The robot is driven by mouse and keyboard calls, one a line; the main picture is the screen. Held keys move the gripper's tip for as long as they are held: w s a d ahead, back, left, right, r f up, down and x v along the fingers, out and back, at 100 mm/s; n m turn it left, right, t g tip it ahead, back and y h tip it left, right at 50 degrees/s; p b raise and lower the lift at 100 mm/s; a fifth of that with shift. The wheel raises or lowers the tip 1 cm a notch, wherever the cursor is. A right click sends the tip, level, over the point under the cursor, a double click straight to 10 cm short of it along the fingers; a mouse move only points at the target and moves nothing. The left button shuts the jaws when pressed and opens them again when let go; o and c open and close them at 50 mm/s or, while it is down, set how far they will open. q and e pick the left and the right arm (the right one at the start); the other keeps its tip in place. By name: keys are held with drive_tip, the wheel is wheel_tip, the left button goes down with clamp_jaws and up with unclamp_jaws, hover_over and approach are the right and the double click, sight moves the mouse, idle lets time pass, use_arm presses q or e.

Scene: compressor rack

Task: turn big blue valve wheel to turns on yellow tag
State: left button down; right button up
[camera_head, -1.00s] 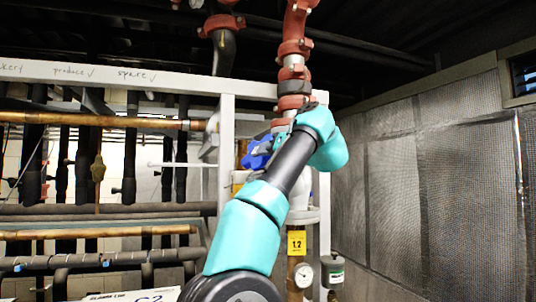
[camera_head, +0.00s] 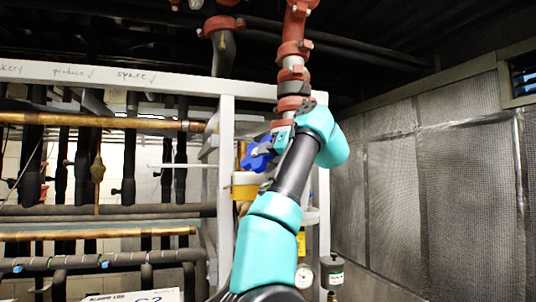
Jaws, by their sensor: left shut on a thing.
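The big blue valve wheel (camera_head: 257,155) is on the piping just left of my arm's wrist. My left gripper (camera_head: 275,143) is at the wheel's right side, shut on its rim; the fingertips are small and partly hidden by the wrist. The yellow tag (camera_head: 301,243) hangs on the vertical pipe below, now mostly covered by my teal forearm, so its figure cannot be read in full. My right gripper is out of view.
Red pipe couplings (camera_head: 295,50) rise above the wheel. A white rack frame (camera_head: 226,190) stands just left. A yellow-and-white fitting (camera_head: 245,186) sits below the wheel. A round gauge (camera_head: 304,276) and a grey-green canister (camera_head: 333,272) are lower down. The mesh wall (camera_head: 430,190) is to the right.

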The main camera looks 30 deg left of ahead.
use_arm(q)
drive_tip(key=c, duration=1)
unclamp_jaws()
drive_tip(key=shift+o, duration=0.2)
drive_tip(key=v, duration=1.7)
drive_tip(key=shift+d, duration=0.2)
